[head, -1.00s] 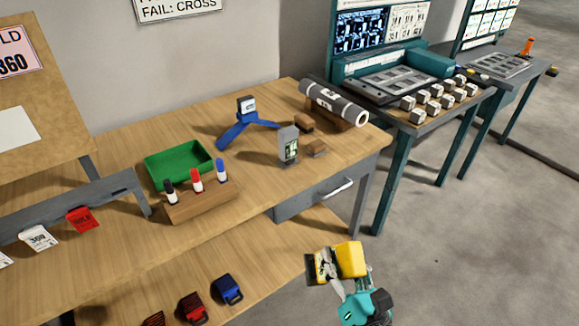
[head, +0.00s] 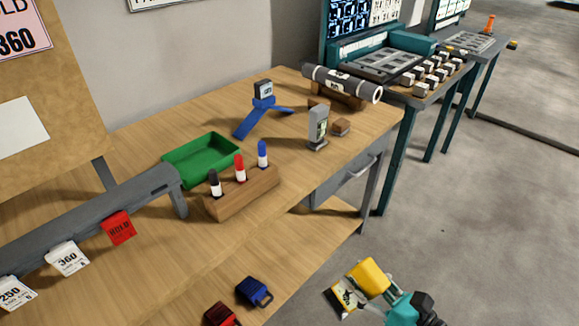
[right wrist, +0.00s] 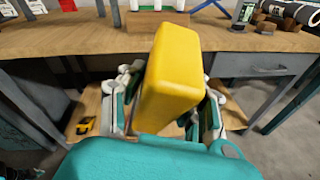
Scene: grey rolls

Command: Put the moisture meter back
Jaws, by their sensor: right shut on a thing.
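A yellow boxy thing (head: 368,276), which I take to be the moisture meter, is in my right gripper (head: 352,290). It is held in front of the bench, low at the bottom of the head view. In the right wrist view the yellow body (right wrist: 170,75) stands upright between the two fingers (right wrist: 168,112), which are shut on it. Its far side is hidden there. A grey device with a small screen (head: 318,124) stands on the wooden bench (head: 215,110). My left gripper is not in view.
On the bench are a green tray (head: 200,158), a wooden marker block (head: 245,194), a blue stand with a gauge (head: 262,105), a small wooden block (head: 341,127) and a grey roll (head: 342,82) on a cradle. Bench space between the marker block and the grey device is clear.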

